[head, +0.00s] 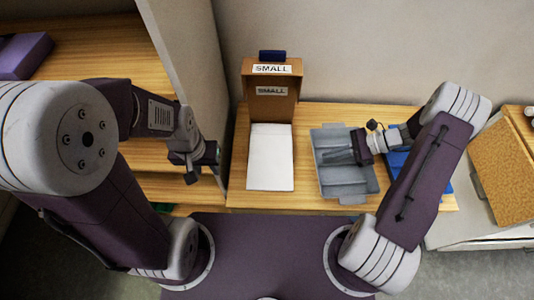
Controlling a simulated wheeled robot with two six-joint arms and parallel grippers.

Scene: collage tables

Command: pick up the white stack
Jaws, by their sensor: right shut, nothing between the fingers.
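The white stack (270,157) lies flat on the wooden table, in front of an open brown box labelled SMALL. My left gripper (203,167) is to the left of the stack, apart from it, near the shelf unit's divider. Its fingers are small and dark, and I cannot tell how wide they are. My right gripper (338,157) is over the grey compartment tray, to the right of the stack. It is shut and empty. Nothing covers the stack.
The brown box (270,107) stands at the back against the wall. The grey tray (343,184) is right of the stack, with a blue item (433,179) beyond it. A grey divider panel (189,52) rises at the left. A corkboard-like panel (504,165) is at far right.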

